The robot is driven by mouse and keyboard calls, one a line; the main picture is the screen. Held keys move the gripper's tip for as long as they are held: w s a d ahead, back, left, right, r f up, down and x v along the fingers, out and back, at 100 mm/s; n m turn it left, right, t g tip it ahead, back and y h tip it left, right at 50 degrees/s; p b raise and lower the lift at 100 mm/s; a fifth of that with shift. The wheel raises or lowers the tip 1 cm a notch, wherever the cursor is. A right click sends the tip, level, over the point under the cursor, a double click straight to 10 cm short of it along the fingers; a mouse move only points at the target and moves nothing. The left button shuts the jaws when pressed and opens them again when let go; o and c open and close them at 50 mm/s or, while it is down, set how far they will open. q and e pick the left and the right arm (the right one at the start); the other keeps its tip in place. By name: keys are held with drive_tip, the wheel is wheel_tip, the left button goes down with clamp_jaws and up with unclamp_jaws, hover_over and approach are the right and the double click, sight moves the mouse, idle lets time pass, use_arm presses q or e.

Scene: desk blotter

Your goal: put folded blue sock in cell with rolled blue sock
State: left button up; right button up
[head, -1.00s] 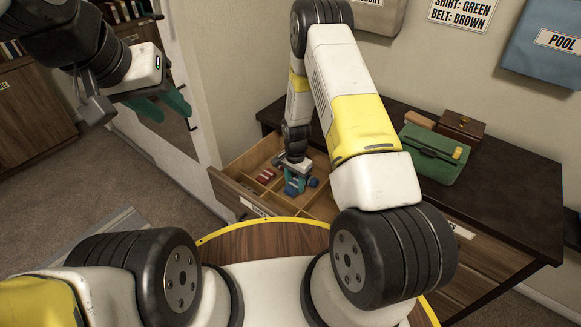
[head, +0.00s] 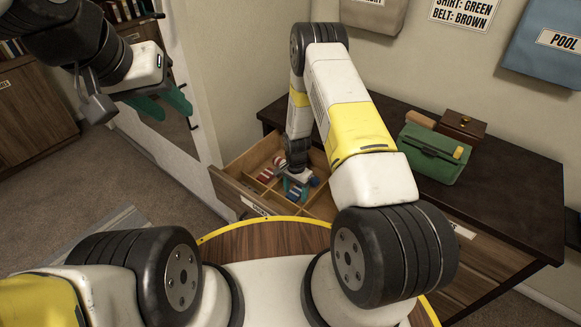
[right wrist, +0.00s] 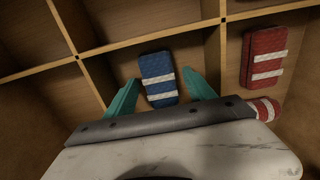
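The folded blue sock with white stripes (right wrist: 158,78) lies in a wooden drawer cell, between the spread teal fingers of my right gripper (right wrist: 161,94). Gaps show on both sides of it. In the head view my right gripper (head: 296,186) is down in the open drawer (head: 234,190). A small round blue thing, seemingly the rolled blue sock (head: 314,181), shows just right of the fingers. It is hidden in the right wrist view. My left gripper (head: 164,103) is open and empty, raised at the upper left, away from the drawer.
A folded red sock (right wrist: 264,57) and a rolled red one (right wrist: 265,109) lie in a neighbouring cell. Thin wooden dividers (right wrist: 118,46) surround the cells. A green bag (head: 433,153) and a brown box (head: 462,126) stand on the dark dresser top.

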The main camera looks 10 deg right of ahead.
drive_tip(key=shift+r, duration=0.1)
wheel_tip(320, 180, up, 12)
wheel_tip(320, 180, up, 11)
drive_tip(key=n+t, duration=0.1)
hover_over(295, 191)
drive_tip(key=s+d+r+n+t+y, duration=0.1)
drive_tip(key=s+r, duration=0.1)
drive_tip(key=r, duration=0.6)
drive_tip(key=s+d+r+n+t, duration=0.1)
drive_tip(key=s+r+n, duration=0.15)
drive_tip(key=r, duration=0.65)
drive_tip(key=s+r+n+t, duration=0.1)
drive_tip(key=s+r+n, duration=0.1)
drive_tip(key=s+r, duration=0.5)
drive_tip(key=s+d+r+n+t+y, duration=0.1)
drive_tip(key=s+r+n+t, duration=0.1)
drive_tip(key=s+r, duration=0.5)
drive_tip(key=s+n, duration=0.1)
drive_tip(key=s, duration=0.5)
drive_tip(key=shift+r, duration=0.25)
